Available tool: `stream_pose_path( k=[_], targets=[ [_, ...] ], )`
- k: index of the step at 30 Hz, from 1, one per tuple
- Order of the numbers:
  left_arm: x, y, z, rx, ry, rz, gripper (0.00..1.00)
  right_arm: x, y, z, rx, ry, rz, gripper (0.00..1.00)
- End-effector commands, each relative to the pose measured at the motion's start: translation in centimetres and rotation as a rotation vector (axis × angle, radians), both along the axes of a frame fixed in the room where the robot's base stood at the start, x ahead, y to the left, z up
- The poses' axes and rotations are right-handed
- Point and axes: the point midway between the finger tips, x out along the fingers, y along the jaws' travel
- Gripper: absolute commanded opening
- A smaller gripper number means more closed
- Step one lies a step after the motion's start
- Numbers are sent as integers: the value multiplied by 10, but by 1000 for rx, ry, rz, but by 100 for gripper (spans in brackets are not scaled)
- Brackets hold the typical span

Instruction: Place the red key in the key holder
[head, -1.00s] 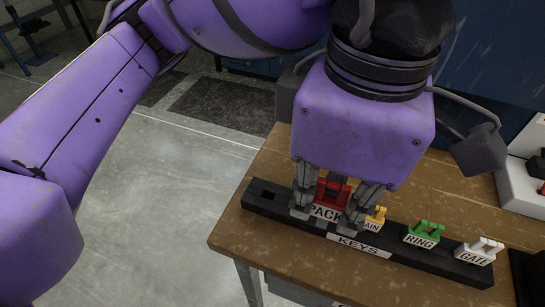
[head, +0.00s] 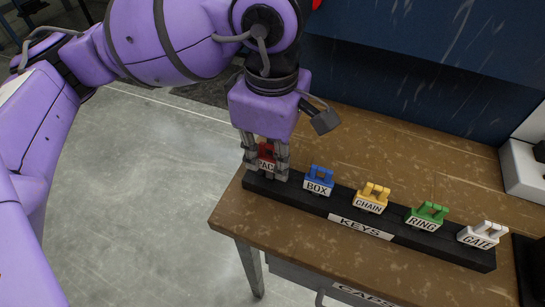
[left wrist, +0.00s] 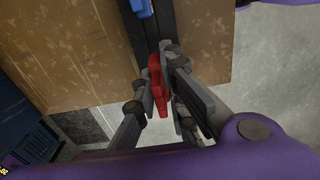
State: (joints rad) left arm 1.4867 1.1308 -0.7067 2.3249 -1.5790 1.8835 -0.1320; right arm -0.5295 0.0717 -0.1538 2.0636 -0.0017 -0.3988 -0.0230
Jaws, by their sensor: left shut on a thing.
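The red key (head: 266,151), with a partly covered white label, is between the fingers of my left gripper (head: 266,169). The gripper is shut on it at the left end of the black key holder (head: 407,240), marked KEYS. The red key (left wrist: 157,82) and left gripper (left wrist: 160,88) also show in the left wrist view, over the end of the holder (left wrist: 146,40). The fingers hide the key's lower part, so I cannot tell whether it is seated in its slot. My right gripper is not in view.
Blue BOX (head: 319,180), yellow CHAIN (head: 371,197), green RING (head: 427,215) and white GATE (head: 481,235) keys stand in the holder to the right. The brown wooden table (head: 400,150) has free room behind the holder. A white box (head: 525,165) is at the far right.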

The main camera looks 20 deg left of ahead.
Motion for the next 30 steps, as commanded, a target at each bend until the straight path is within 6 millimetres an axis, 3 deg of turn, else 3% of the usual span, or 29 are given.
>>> stream_pose_path(
  k=[3, 15, 16, 20, 30],
  targets=[
    [0, 0, -12, 0, 1, 0, 0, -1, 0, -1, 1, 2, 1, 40],
    [0, 0, -18, 0, 1, 0, 0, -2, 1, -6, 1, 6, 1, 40],
    [0, 0, -17, 0, 0, 0, 13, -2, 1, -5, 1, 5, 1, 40],
    [0, 0, -16, 0, 0, 0, 29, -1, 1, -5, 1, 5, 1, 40],
    [0, 0, -13, 0, -1, 1, 29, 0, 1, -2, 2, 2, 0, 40]
  ],
)
